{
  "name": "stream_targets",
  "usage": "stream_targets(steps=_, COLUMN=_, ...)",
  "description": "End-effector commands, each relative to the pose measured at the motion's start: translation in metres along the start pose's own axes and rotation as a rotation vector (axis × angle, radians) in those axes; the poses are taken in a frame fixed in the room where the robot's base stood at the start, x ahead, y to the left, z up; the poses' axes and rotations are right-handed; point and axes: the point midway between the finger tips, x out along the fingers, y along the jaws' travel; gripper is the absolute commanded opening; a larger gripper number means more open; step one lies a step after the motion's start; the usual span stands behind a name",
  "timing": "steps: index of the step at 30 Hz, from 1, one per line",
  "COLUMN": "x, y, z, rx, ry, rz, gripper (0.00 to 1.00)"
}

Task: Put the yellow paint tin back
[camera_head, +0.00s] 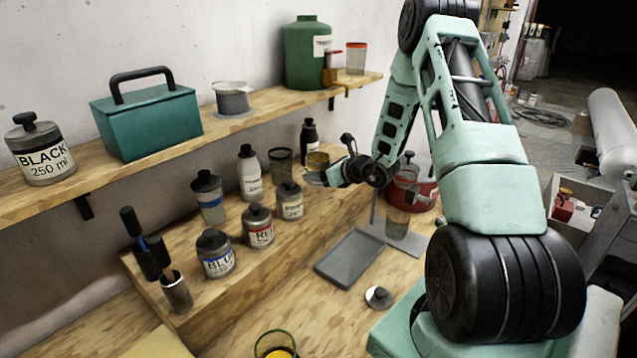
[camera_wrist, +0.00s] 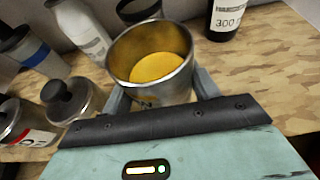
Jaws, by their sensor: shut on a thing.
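The yellow paint tin is an open metal tin with yellow paint inside. In the wrist view the tin (camera_wrist: 150,62) stands upright between my two fingers. In the head view the tin (camera_head: 318,160) is at the back right of the raised wooden step (camera_head: 225,270). My gripper (camera_head: 325,176) reaches it from the right and is shut on it. I cannot tell whether the tin's base touches the wood. A small capped tin (camera_head: 289,200) stands in front of it, and a dark cup (camera_head: 281,160) stands just to its left.
A dark bottle (camera_head: 309,136) stands behind the tin. Capped tins labelled RED (camera_head: 258,228) and BLUE (camera_head: 215,255) line the step's front. A white bottle (camera_head: 250,175) stands farther left. A grey tray (camera_head: 349,258) and a glass with yellow contents (camera_head: 276,346) are lower down.

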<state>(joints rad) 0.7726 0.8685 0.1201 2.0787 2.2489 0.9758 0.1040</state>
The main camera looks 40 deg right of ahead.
Motion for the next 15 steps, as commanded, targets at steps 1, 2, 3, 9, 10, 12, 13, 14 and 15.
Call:
stream_targets(steps=1, x=0.001, y=0.000, z=-0.001, rx=0.000, ry=-0.002, rz=0.000, gripper=0.27)
stream_targets(steps=2, x=0.002, y=0.000, z=-0.003, rx=0.000, ry=-0.002, rz=0.000, gripper=0.27)
stream_targets(steps=3, x=0.003, y=0.000, z=-0.005, rx=0.000, ry=-0.002, rz=0.001, gripper=0.27)
stream_targets(steps=9, x=0.012, y=0.000, z=-0.028, rx=0.002, ry=0.000, rz=0.001, gripper=0.27)
stream_targets(steps=10, x=0.013, y=0.000, z=-0.031, rx=0.002, ry=0.000, rz=0.000, gripper=0.27)
stream_targets(steps=12, x=0.016, y=0.000, z=-0.037, rx=0.000, ry=0.000, rz=0.000, gripper=0.27)
stream_targets(steps=13, x=0.016, y=0.000, z=-0.039, rx=-0.001, ry=-0.001, rz=-0.001, gripper=0.27)
stream_targets(steps=14, x=0.017, y=0.000, z=-0.040, rx=-0.002, ry=-0.001, rz=-0.001, gripper=0.27)
stream_targets(steps=15, x=0.017, y=0.000, z=-0.041, rx=-0.002, ry=-0.002, rz=-0.001, gripper=0.27)
